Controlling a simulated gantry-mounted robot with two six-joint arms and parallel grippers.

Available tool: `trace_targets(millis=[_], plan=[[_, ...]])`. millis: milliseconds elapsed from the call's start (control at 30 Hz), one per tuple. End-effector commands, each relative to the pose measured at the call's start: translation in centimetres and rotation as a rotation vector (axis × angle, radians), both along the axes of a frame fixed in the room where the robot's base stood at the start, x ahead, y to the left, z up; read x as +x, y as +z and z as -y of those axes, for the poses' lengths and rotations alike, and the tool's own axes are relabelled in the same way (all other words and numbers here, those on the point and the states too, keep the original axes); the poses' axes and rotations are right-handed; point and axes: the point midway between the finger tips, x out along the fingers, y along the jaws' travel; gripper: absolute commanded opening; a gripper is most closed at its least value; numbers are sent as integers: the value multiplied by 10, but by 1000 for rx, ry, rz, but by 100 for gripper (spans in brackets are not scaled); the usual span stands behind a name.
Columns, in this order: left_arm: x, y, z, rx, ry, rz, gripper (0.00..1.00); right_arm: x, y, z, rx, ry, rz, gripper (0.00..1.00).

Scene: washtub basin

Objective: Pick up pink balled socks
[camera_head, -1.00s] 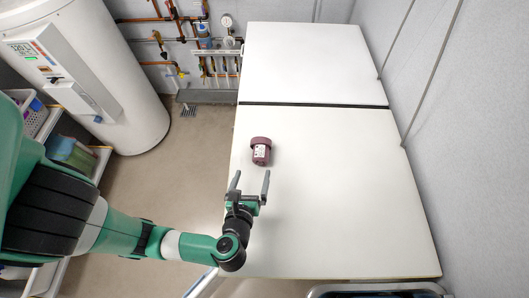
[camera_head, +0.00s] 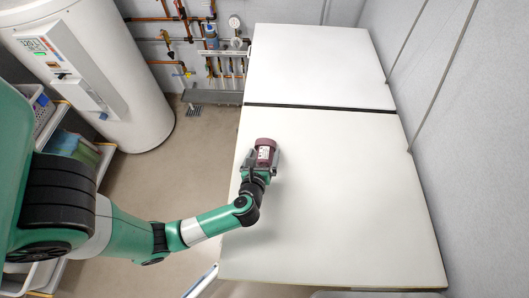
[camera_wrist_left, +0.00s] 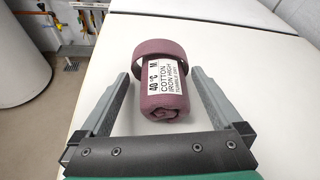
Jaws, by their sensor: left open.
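The pink balled socks (camera_head: 265,151) are a dusky pink roll with a folded band at the far end and a white care label. They lie on the white table (camera_head: 330,200). My left gripper (camera_head: 263,157) is open around them. In the left wrist view the socks (camera_wrist_left: 163,85) lie between the two fingers of the left gripper (camera_wrist_left: 160,85), with a gap on each side. The label faces up and the rolled end faces the palm. My right gripper is not in view.
The table is otherwise bare, with a dark seam across it and a grey wall along its right side. A white tank (camera_head: 95,75) and pipes stand beyond its left edge. Shelves with baskets (camera_head: 42,110) are at far left.

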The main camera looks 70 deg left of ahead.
Motion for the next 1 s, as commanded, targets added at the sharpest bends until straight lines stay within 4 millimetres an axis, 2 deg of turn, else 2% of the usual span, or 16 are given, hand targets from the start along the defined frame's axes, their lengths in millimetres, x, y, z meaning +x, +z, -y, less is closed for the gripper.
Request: trace_targets(millis=[200,233,600,867,1000], plan=[[1,0,-2,0,-1,1,100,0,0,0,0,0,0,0],[1,0,-1,0,-1,1,96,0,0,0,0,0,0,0],[1,0,-1,0,-1,0,30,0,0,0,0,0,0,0],[1,1,-1,0,-1,1,28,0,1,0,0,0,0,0],[1,9,-1,-1,0,2,28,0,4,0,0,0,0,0]])
